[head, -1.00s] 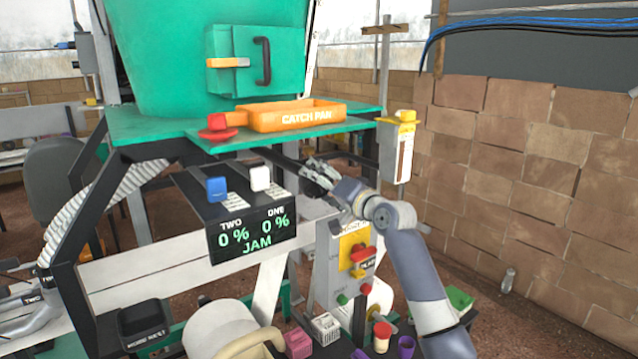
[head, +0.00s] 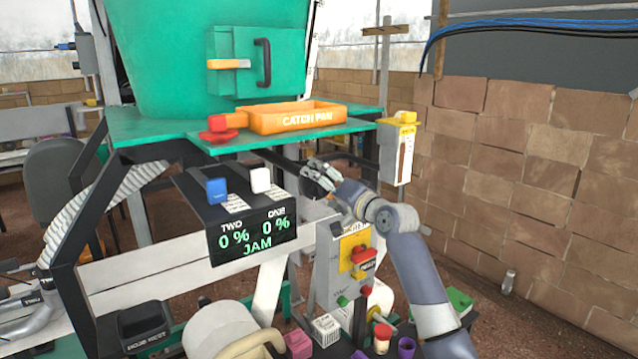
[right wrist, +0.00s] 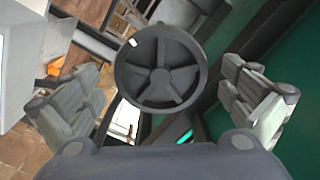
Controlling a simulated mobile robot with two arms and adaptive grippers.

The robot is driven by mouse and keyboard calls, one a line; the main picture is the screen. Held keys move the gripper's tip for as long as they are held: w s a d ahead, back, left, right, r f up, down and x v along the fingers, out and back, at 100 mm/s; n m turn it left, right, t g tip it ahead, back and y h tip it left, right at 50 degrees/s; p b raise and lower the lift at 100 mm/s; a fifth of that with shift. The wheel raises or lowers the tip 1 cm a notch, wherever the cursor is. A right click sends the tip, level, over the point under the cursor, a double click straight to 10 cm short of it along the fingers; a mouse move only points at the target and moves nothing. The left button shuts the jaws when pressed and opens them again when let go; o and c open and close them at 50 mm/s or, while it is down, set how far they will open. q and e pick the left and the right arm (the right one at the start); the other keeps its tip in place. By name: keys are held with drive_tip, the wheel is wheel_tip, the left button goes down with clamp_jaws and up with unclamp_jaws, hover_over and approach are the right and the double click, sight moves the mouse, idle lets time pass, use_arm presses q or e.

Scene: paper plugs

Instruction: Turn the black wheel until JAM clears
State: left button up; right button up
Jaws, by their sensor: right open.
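The black wheel (right wrist: 161,68) is in the middle of the right wrist view, a spoked disc with a small white mark at its upper left rim. My right gripper (right wrist: 165,100) is open, with one finger on each side of the wheel and apart from it in the picture. The black display (head: 252,232) reads TWO 0 %, ONE 0 % and JAM in green. My left gripper is not in view.
An orange catch pan (head: 300,117) and a red knob (head: 218,130) are on the green shelf above my right gripper. Blue (head: 217,189) and white (head: 261,179) switches stand on the display box. A control panel (head: 343,270) with a red-yellow switch stands below my right arm.

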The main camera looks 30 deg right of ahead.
drive_tip(key=shift+s+d+p, duration=0.15)
drive_tip(key=shift+s+p, duration=0.15)
drive_tip(key=shift+s, duration=1.55)
drive_tip(key=m+p, duration=1.2)
drive_tip(key=p, duration=0.2)
drive_tip(key=shift+r, duration=0.1)
drive_tip(key=shift+w, duration=0.1)
drive_tip(key=shift+w+b, duration=0.55)
drive_tip(key=shift+w, duration=1.45)
